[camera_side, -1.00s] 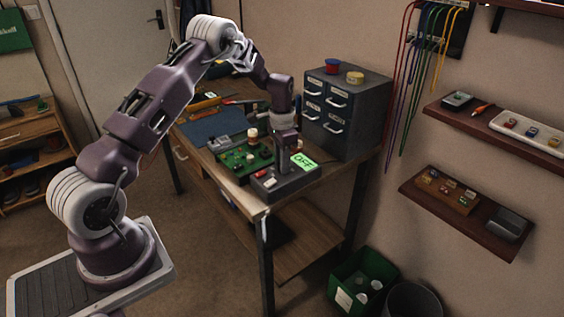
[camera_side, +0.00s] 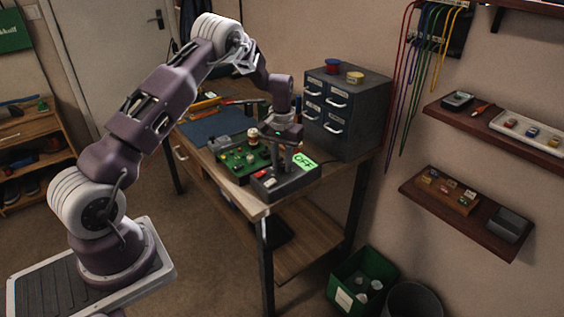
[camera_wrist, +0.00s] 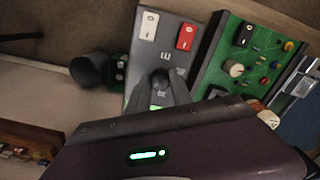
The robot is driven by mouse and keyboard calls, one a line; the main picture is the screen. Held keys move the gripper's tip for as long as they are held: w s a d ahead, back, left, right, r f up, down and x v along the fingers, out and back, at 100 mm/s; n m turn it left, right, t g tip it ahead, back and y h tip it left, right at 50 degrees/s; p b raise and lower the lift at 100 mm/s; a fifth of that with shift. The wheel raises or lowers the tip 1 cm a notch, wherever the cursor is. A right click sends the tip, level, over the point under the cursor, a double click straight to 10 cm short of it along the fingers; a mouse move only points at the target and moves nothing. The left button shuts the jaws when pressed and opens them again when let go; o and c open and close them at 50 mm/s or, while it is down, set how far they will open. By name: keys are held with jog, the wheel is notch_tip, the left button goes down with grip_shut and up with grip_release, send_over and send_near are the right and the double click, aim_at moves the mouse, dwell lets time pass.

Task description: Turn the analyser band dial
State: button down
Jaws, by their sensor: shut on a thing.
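The analyser is a dark grey box (camera_side: 291,184) at the front right corner of the workbench, with a green display (camera_side: 305,162) reading OFF. In the wrist view its panel (camera_wrist: 140,62) carries a white rocker switch (camera_wrist: 149,26), a red rocker switch (camera_wrist: 186,37) and small markings. The dark band dial (camera_wrist: 160,77) is between the two dark fingers of my gripper (camera_wrist: 163,90), which is shut on it. In the side view my gripper (camera_side: 283,166) points down onto the box, and the dial is hidden there. The fingers cover most of the dial, so its pointer cannot be read.
A green circuit board (camera_side: 240,160) with several knobs lies left of the analyser, close to my gripper. A grey drawer cabinet (camera_side: 347,112) stands behind on the right. A blue mat (camera_side: 213,127) lies farther back. The bench edge is close in front of the box.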

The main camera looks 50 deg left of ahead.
aim_at(282, 164)
jog(key=shift+r+n, duration=0.1)
jog(key=shift+n, duration=0.5)
jog(key=c, duration=1.1)
grip_release()
jog(key=shift+c, duration=0.2)
notch_tip(282, 164, up, 7)
jog(key=shift+r, duration=0.15)
